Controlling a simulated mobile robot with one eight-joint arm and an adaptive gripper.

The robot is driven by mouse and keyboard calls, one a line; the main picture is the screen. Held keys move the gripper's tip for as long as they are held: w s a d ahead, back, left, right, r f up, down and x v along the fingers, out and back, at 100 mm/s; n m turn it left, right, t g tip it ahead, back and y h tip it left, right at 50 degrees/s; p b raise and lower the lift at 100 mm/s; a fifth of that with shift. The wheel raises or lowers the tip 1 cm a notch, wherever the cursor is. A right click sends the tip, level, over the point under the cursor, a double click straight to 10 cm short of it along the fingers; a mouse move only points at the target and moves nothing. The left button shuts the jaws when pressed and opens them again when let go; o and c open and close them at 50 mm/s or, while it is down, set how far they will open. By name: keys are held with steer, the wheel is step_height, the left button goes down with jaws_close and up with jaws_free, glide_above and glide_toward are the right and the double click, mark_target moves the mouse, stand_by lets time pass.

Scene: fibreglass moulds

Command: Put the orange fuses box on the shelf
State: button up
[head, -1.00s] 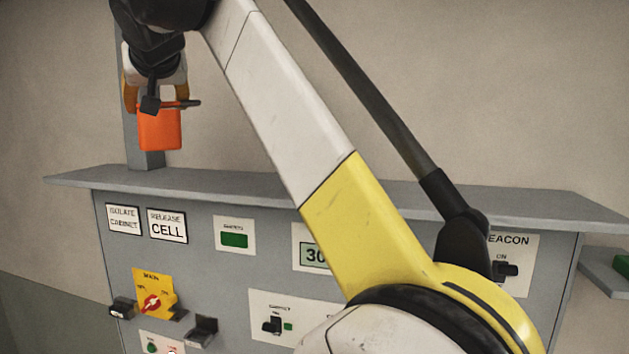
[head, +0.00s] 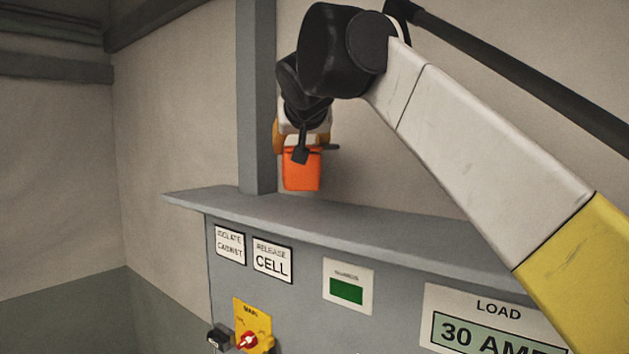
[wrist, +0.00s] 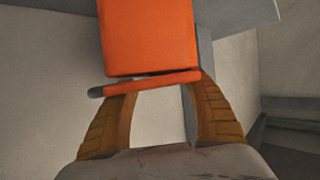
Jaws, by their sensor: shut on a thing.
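The orange fuses box (head: 302,172) hangs under my gripper (head: 301,150) in the head view, just above the grey shelf (head: 400,232) along the top of the control cabinet. A small gap seems to show between the box and the shelf, though the depth is hard to judge. In the wrist view my gripper (wrist: 160,95) has its two yellow-brown fingers closed at an orange bar, the handle (wrist: 150,84), beside the orange box (wrist: 148,38). The bar has a dark end. Part of the box is cut off by the top of the wrist view.
A grey upright post (head: 257,100) rises behind the shelf, close to the left of the box. The cabinet front (head: 300,300) carries labels, a green display and a red rotary switch (head: 247,342). The shelf top is bare to the right of the box.

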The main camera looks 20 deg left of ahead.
mark_target(300, 169)
steer(key=shift+f, duration=2.6)
steer(key=shift+s, duration=0.1)
steer(key=o, duration=1.4)
steer(key=shift+f, duration=0.1)
steer(key=b+v, duration=0.2)
steer(key=v, duration=1)
